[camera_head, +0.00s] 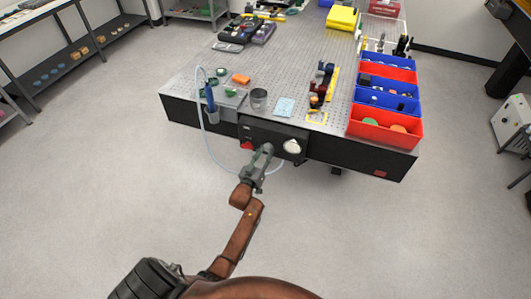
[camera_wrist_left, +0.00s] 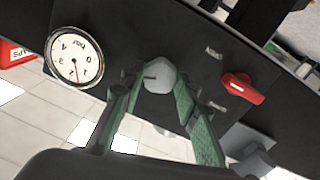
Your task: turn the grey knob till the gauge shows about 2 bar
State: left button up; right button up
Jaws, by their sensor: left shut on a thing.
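The grey knob (camera_wrist_left: 160,76) is on the dark front panel, between the two green-padded fingers of my left gripper (camera_wrist_left: 155,92) in the left wrist view. The gripper is shut on it. In the head view my left gripper (camera_head: 266,150) is at the panel and hides the knob. The round white gauge (camera_head: 292,146) is just right of the gripper there. In the left wrist view the gauge (camera_wrist_left: 75,58) appears turned over, its thin needle pointing down in the picture; I cannot read the value surely. My right gripper is not in view.
A red switch handle (camera_wrist_left: 242,88) sits on the same panel, on the knob's other side from the gauge. A clear hose (camera_head: 203,125) hangs down near the arm. Red and blue bins (camera_head: 384,138) stand on the perforated table (camera_head: 200,62). The floor in front is clear.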

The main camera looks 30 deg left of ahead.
pick_arm(q)
jog(key=shift+c, duration=0.5)
jog(key=shift+r+m+p, duration=0.15)
jog(key=shift+m+p, duration=0.4)
jog(key=shift+m, duration=1.05)
jog(key=o, duration=1.2)
jog(key=shift+c, duration=0.2)
